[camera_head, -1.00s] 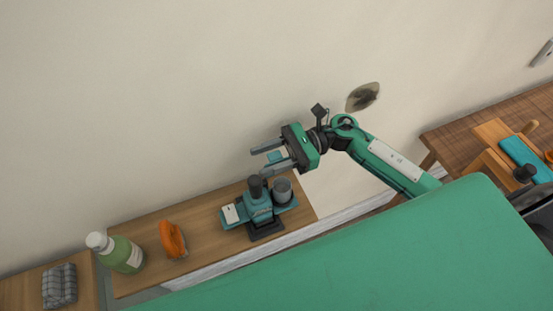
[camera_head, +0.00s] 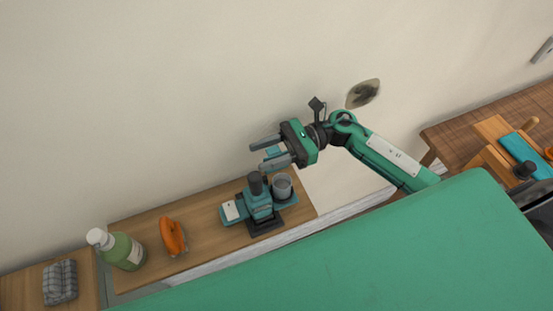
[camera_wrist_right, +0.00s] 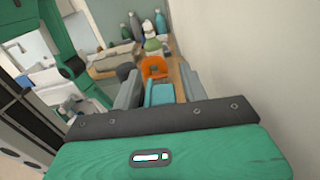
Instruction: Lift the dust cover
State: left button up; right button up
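My right gripper (camera_head: 272,153) is open above the back right end of the wooden shelf, close to the wall. A small teal piece (camera_head: 273,151) shows between its fingers; it also shows in the right wrist view (camera_wrist_right: 161,95), with a finger on each side. I cannot tell whether the fingers touch it or whether it is the dust cover. A teal device (camera_head: 259,206) with a black knob, a white label and a grey cup stands on the shelf below the gripper. No other cover can be made out. My left gripper is not in view.
An orange tool (camera_head: 172,237) and a green bottle (camera_head: 123,250) with a white cap stand left of the device. A grey checked bundle (camera_head: 60,282) lies at the far left. The wall (camera_head: 180,90) is close behind the shelf. A wooden table (camera_head: 470,125) is at right.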

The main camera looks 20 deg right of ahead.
jog(key=shift+d, duration=0.1)
jog(key=shift+d+f+b, duration=0.2)
jog(key=shift+d+b, duration=0.4)
jog(key=shift+b, duration=0.05)
jog(key=d+b, duration=0.3)
jog(key=d, duration=0.2)
jog(key=shift+w+d+r+b, duration=0.15)
jog(key=shift+d+r+b, duration=0.05)
jog(key=shift+d+b, duration=0.15)
